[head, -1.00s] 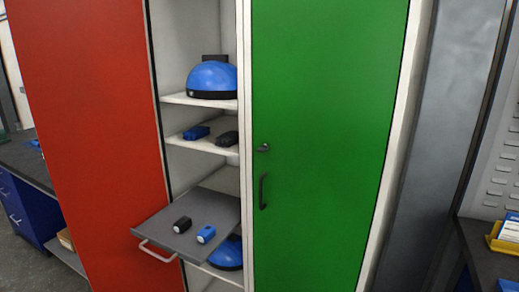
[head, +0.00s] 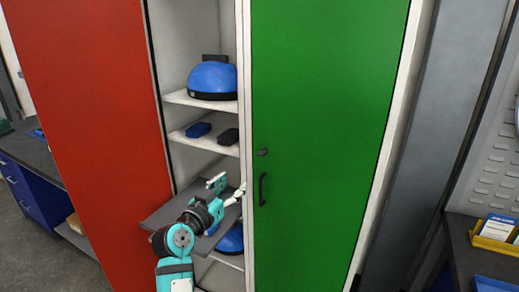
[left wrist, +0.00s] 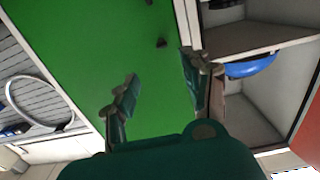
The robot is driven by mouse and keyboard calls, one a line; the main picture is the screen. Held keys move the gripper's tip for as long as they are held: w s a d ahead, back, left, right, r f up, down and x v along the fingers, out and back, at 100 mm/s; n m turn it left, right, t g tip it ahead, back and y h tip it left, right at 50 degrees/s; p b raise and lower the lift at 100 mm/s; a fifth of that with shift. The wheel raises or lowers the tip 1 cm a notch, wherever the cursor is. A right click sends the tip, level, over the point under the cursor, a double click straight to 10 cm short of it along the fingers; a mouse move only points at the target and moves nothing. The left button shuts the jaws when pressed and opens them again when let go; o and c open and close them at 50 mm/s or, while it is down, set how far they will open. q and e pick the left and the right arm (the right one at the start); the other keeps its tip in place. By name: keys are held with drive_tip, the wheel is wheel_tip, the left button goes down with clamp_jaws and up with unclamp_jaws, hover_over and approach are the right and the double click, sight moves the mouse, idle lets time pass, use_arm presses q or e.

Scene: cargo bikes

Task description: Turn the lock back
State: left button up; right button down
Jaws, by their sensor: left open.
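The lock (head: 263,152) is a small dark knob on the left edge of the closed green door (head: 325,120). A dark vertical handle (head: 262,188) sits just below it. My left gripper (head: 228,188) is open and empty, to the left of the handle and lower than the lock, apart from both. In the left wrist view, the open fingers (left wrist: 158,72) face the green door. A small dark fitting (left wrist: 161,42) shows beyond them; I cannot tell whether it is the lock or the handle. My right gripper is not in view.
A pulled-out grey shelf (head: 160,214) lies beneath my left arm. Open shelves hold a blue helmet (head: 212,79) and small blue and black items. A red door (head: 85,120) stands at left. A bench with a yellow bin (head: 492,240) is at right.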

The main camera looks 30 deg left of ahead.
sight(259, 155)
use_arm(q)
drive_tip(key=w+p, duration=0.1)
drive_tip(key=w, duration=0.4)
drive_tip(key=w+p, duration=0.2)
drive_tip(key=w, duration=0.4)
drive_tip(key=w+p, duration=0.1)
drive_tip(key=w, duration=0.5)
drive_tip(key=shift+w+a+r, duration=0.15)
drive_tip(key=shift+a+r, duration=0.2)
clamp_jaws()
